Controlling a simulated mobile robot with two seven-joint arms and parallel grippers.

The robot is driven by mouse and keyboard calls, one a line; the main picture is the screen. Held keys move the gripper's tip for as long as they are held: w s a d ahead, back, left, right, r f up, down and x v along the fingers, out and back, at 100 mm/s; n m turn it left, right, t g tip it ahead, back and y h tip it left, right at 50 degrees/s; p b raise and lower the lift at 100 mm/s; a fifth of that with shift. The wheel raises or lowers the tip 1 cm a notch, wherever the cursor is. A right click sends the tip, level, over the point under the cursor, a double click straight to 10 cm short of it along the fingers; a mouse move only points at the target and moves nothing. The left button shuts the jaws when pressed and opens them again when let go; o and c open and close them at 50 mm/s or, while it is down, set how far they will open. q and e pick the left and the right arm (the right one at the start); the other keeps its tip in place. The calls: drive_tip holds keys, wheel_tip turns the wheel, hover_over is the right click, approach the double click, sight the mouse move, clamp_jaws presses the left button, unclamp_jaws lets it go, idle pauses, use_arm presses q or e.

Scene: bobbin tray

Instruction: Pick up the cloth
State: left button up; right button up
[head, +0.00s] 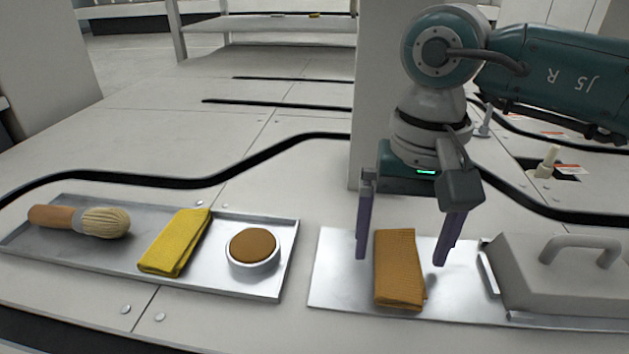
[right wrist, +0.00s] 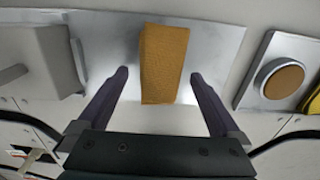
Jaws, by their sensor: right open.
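An orange-brown folded cloth (head: 399,268) lies on a flat metal plate (head: 337,277) in the head view. It also shows in the right wrist view (right wrist: 164,62), upper middle. A yellow folded cloth (head: 175,242) lies in the metal tray (head: 215,280) to the left. My right gripper (head: 403,256) is open and pointing down, its purple fingers on either side of the orange-brown cloth in the picture. In the right wrist view, the fingers (right wrist: 160,76) stand apart with the cloth between and beyond them, not gripped. My left gripper is not in view.
The left tray also holds a wooden-handled brush (head: 85,220) and a white round dish with a brown top (head: 253,249). A grey block with a handle (head: 562,272) stands on the right, close to my right gripper. A pillar (head: 369,100) rises behind.

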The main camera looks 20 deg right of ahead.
sight(401, 253)
drive_tip(key=shift+s+a+f, duration=0.1)
drive_tip(key=shift+s+f, duration=0.05)
drive_tip(key=shift+f, duration=0.4)
drive_tip(key=shift+w+r, duration=0.15)
drive_tip(key=shift+w, duration=0.05)
drive_tip(key=shift+c, duration=1.4)
drive_tip(key=shift+s, duration=0.1)
drive_tip(key=c, duration=1.2)
use_arm(q)
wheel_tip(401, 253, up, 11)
drive_tip(key=p, duration=1.2)
use_arm(e)
wheel_tip(401, 253, up, 20)
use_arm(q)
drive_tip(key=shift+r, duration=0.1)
